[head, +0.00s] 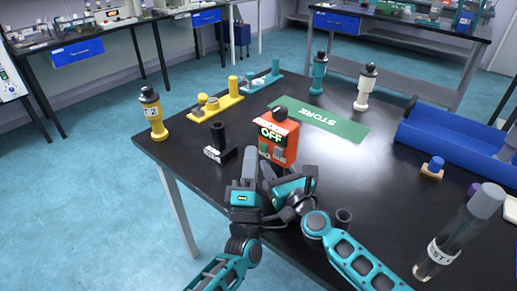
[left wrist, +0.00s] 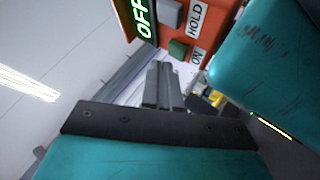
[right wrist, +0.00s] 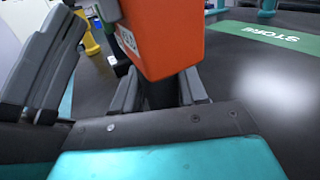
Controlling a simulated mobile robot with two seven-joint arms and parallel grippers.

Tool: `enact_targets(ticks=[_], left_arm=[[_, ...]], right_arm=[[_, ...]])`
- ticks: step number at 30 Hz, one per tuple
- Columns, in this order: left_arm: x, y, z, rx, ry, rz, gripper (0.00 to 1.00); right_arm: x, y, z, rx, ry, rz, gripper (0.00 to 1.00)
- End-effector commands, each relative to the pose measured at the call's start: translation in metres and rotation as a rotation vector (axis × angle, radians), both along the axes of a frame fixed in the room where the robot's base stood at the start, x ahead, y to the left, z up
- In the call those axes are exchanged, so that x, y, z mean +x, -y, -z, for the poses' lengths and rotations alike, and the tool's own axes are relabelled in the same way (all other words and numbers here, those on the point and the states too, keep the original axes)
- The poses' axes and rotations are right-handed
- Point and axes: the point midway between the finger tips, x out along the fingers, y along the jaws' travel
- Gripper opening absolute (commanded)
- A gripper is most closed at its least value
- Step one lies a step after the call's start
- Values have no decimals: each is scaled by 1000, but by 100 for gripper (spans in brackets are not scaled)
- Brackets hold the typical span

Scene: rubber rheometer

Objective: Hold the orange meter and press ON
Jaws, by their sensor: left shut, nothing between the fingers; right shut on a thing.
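The orange meter (head: 279,136) is upright near the table's front edge, its display reading OFF. My right gripper (head: 292,176) is shut on the dark stem (right wrist: 160,92) under the meter's orange body (right wrist: 165,35). I cannot tell whether the meter touches the table. In the left wrist view the meter face (left wrist: 205,28) shows a green button (left wrist: 178,48) by the ON label and a grey button (left wrist: 170,13) by HOLD. My left gripper (left wrist: 163,82) is shut and empty, its tips just short of the green button; contact is not visible.
A black stand (head: 219,140) is left of the meter and a green STORE mat (head: 320,120) behind it. A yellow bottle (head: 153,113) stands at the left corner. A blue tray (head: 455,140) and a clear tube (head: 450,240) are at right.

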Motion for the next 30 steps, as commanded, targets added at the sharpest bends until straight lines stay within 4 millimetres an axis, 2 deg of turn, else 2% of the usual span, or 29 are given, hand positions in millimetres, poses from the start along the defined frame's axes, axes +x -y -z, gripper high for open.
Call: enact_targets(ticks=[1, 30], left_arm=[[2, 5, 0, 21, -4, -2, 0], [1, 10, 3, 24, -7, 4, 0]], right_arm=[[-9, -15, 0, 8, -2, -29, 5], [-9, -16, 1, 7, -2, -32, 5]])
